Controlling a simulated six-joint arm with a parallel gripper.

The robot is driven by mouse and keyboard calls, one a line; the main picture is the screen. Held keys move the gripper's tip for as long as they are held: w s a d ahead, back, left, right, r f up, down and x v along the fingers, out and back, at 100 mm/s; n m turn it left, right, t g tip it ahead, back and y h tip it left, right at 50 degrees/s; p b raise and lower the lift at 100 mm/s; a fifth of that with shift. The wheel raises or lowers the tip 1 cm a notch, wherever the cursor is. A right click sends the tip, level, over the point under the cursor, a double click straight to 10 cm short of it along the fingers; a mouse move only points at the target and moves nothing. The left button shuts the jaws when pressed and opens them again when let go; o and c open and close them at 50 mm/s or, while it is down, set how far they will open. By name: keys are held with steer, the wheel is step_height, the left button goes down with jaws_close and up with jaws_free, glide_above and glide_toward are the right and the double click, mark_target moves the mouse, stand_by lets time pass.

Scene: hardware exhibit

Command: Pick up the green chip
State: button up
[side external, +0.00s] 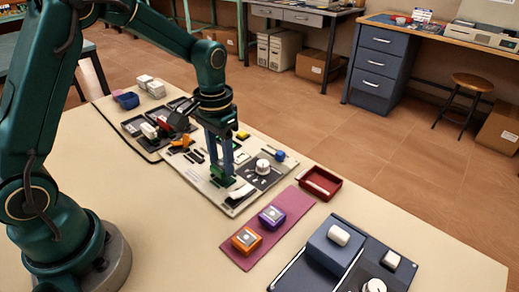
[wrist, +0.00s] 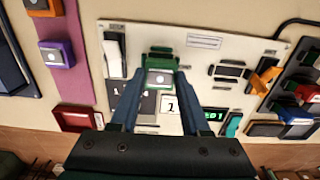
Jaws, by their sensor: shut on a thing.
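The green chip (side external: 219,178) is at the fingertips of my gripper (side external: 222,173), over the pale panel (side external: 233,207) in the side view. In the wrist view the chip (wrist: 160,64) has a green rim and a grey face with a light round mark. The two blue fingers of my gripper (wrist: 160,79) are shut on its left and right sides. The fingers hide part of the chip in the side view. I cannot tell whether the chip touches the panel or is just above it.
A purple mat (side external: 244,251) holds an orange chip (side external: 246,240) and a purple chip (side external: 271,217). A red tray (side external: 320,183) lies behind it. A dark blue device (side external: 333,248) with a white knob is at front right. A black tray (side external: 134,133) with parts is at back left.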

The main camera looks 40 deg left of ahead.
mark_target(221, 164)
steer(key=shift+r, duration=2.25)
